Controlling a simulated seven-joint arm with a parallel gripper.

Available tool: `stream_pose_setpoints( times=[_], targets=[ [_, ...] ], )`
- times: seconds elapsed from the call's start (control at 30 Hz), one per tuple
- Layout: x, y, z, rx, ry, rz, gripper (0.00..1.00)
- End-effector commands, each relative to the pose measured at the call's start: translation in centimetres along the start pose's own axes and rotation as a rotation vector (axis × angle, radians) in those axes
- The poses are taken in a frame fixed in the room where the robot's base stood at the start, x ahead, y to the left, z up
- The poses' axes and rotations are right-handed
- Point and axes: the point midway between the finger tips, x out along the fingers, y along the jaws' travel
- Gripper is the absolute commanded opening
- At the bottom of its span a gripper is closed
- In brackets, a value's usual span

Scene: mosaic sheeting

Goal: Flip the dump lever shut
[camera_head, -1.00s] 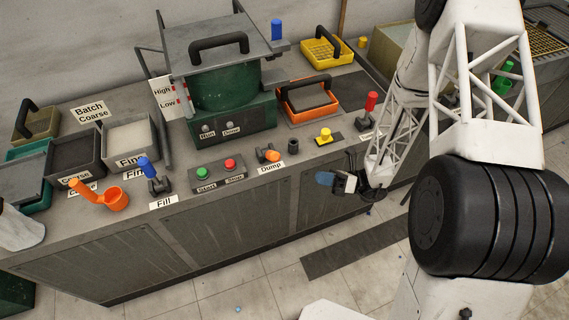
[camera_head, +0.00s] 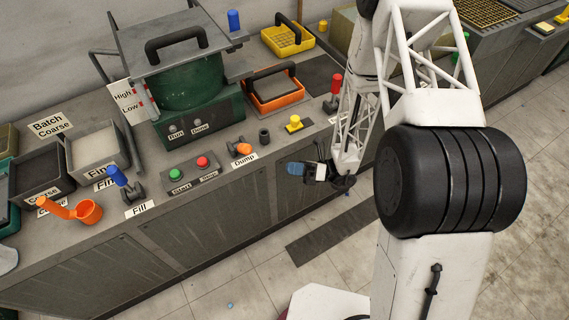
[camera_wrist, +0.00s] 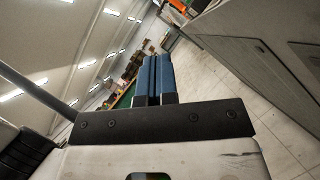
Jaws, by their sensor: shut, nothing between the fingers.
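The dump lever (camera_head: 239,149) has an orange handle and sits near the front edge of the counter, just above the "Dump" label (camera_head: 244,160). Its handle lies low, tipped to the side rather than upright. My gripper (camera_head: 291,169) is in front of the counter edge, to the right of and lower than the lever, apart from it. In the wrist view my gripper's blue fingers (camera_wrist: 154,80) are together with nothing between them. The lever does not show in the wrist view.
Green (camera_head: 176,174) and red (camera_head: 202,161) buttons are left of the lever. A dark cylinder (camera_head: 264,136) and yellow knob (camera_head: 294,123) stand to its right. A blue fill lever (camera_head: 118,176) and orange scoop (camera_head: 82,210) are farther left. The floor before the counter is mostly clear.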

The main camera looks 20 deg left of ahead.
Motion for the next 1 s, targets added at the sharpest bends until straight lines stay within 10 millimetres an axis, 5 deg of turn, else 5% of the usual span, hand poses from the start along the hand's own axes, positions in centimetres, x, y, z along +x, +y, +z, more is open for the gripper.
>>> stream_pose_setpoints(
  times=[1.0],
  targets=[
    [10.1,0.0,0.7,-0.002,0.002,0.001,0.00]
  ],
)
